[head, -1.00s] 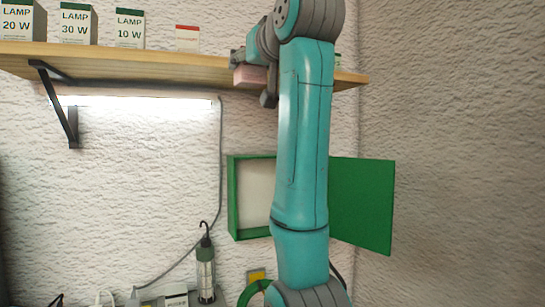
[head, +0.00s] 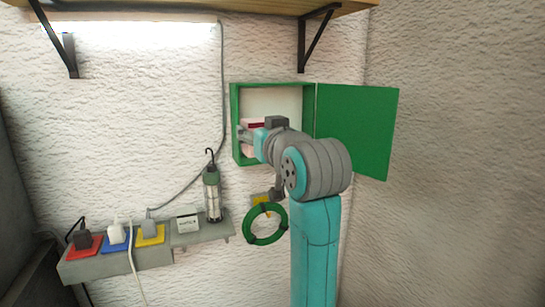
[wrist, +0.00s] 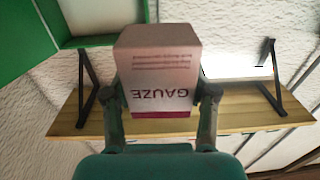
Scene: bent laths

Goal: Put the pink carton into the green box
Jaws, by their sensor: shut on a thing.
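The pink carton (wrist: 158,72), with a white GAUZE label and a magenta band, is between the fingers of my gripper (wrist: 161,93) in the wrist view, with its print upside down. My gripper (head: 247,137) is shut on it. In the head view the carton (head: 248,151) is mostly hidden by my gripper and wrist, in front of the opening of the green box (head: 235,125). I cannot tell how deep it reaches in. The box hangs on the wall, its door (head: 355,130) swung open to the right. A green edge of it (wrist: 95,41) also shows in the wrist view.
A wooden shelf (head: 190,5) on black brackets runs above the box. The open door limits room on the right.

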